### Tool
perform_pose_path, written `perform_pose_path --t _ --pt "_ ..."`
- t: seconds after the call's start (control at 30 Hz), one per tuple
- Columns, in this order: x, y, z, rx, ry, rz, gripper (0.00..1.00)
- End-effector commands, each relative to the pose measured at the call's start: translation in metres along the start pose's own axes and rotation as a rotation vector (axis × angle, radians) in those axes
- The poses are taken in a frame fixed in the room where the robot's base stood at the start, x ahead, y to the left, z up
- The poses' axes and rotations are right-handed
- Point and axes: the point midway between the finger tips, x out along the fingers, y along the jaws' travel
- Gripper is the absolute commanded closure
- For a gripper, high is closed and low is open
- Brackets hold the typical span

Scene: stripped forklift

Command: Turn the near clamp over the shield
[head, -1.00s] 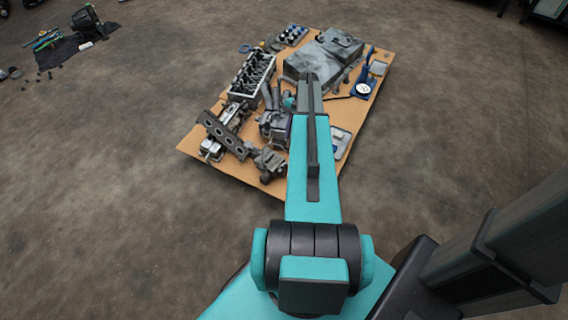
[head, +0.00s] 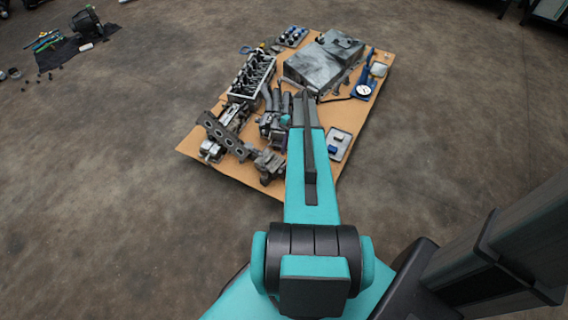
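I cannot make out the near clamp or the shield for certain; the parts are too small at this distance. Several engine parts lie on a tan board (head: 203,158) on the floor. A dark plate with round holes (head: 224,136) lies tilted over metal parts at the board's left. A large grey metal cover or box (head: 322,60) sits at its far right. My arm (head: 308,175) reaches out over the board's near right part. Its far end is among or above the dark parts in the middle. My gripper's fingers are hidden behind the arm, with any contact.
An open-topped metal block (head: 251,76) stands at the board's left. A blue tool with a white gauge (head: 363,88) and a small tray (head: 340,146) lie at the right. A dark cloth with tools (head: 66,50) lies far left.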

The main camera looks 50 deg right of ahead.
Motion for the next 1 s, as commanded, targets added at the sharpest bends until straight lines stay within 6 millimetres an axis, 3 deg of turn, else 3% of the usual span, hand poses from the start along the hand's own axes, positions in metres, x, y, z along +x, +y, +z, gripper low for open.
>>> perform_pose_path --t 0.2,0.4,0.87,1.0 --pt "0.033 0.0 0.0 0.0 -0.002 0.001 0.73" --pt "0.054 0.0 0.0 0.0 -0.001 0.001 0.73" --pt "0.062 0.0 0.0 0.0 0.0 0.0 0.73" --pt "0.062 0.0 0.0 0.0 0.0 0.0 0.95"
